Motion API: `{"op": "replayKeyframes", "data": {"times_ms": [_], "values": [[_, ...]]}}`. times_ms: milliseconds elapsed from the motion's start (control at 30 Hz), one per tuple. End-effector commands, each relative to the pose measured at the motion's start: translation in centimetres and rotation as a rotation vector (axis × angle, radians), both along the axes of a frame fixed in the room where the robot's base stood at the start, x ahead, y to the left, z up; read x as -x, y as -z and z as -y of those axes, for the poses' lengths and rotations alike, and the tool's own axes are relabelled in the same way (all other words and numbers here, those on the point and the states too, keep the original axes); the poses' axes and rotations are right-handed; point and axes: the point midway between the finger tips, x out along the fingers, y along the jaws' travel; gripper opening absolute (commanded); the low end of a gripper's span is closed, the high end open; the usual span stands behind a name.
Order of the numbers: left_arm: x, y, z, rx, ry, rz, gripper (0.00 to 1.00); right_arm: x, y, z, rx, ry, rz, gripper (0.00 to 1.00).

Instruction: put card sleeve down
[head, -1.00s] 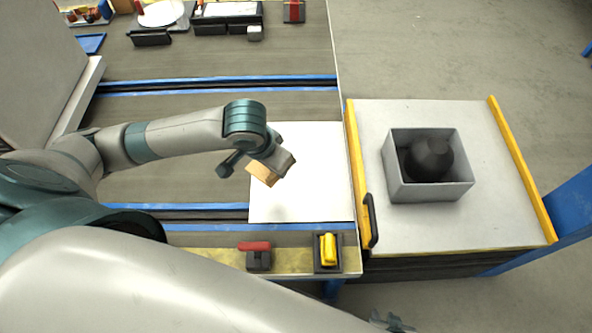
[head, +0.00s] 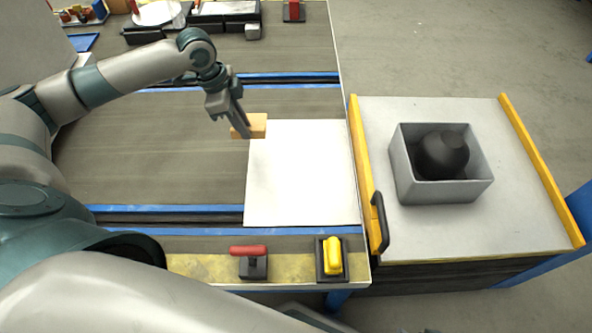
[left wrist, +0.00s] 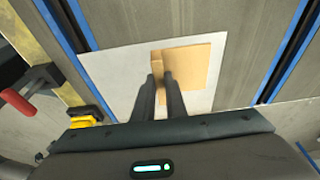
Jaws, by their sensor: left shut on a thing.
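The card sleeve, a flat tan piece (head: 257,124), is at the tips of my left gripper (head: 240,124), near the far left corner of a white sheet (head: 303,175) on the table. My left gripper is shut on the sleeve and points down. In the left wrist view the two dark fingers (left wrist: 163,84) pinch the sleeve (left wrist: 195,65) at its side, with the white sheet (left wrist: 115,70) behind it. Whether the sleeve touches the surface below, I cannot tell. My right gripper cannot be made out.
A grey bin (head: 405,180) with a dark round object (head: 441,155) stands on a side platform with yellow rails (head: 541,170). A red-handled clamp (head: 250,258) and a yellow-topped block (head: 332,257) sit at the table's near edge. The white sheet is mostly bare.

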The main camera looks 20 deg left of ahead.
Motion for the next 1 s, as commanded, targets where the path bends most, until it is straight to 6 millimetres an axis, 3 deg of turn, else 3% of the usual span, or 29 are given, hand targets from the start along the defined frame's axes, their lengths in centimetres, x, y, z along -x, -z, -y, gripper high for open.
{"op": "replayKeyframes", "data": {"times_ms": [467, 667, 1000], "values": [[0.1, 0.4, 0.7, -0.001, 0.002, -0.001, 0.0, 0.0, 0.0, 0.0, -0.001, 0.0, 0.001, 0.31], [0.4, 2.1, 3.5, 0.002, 0.006, -0.002, 0.0, -0.2, 0.0, -0.2, -0.004, -0.002, 0.009, 0.31], [1.2, 5.7, 9.7, 0.002, 0.004, 0.0, 0.0, -0.5, 0.1, -0.5, -0.016, -0.004, 0.028, 0.31]]}}
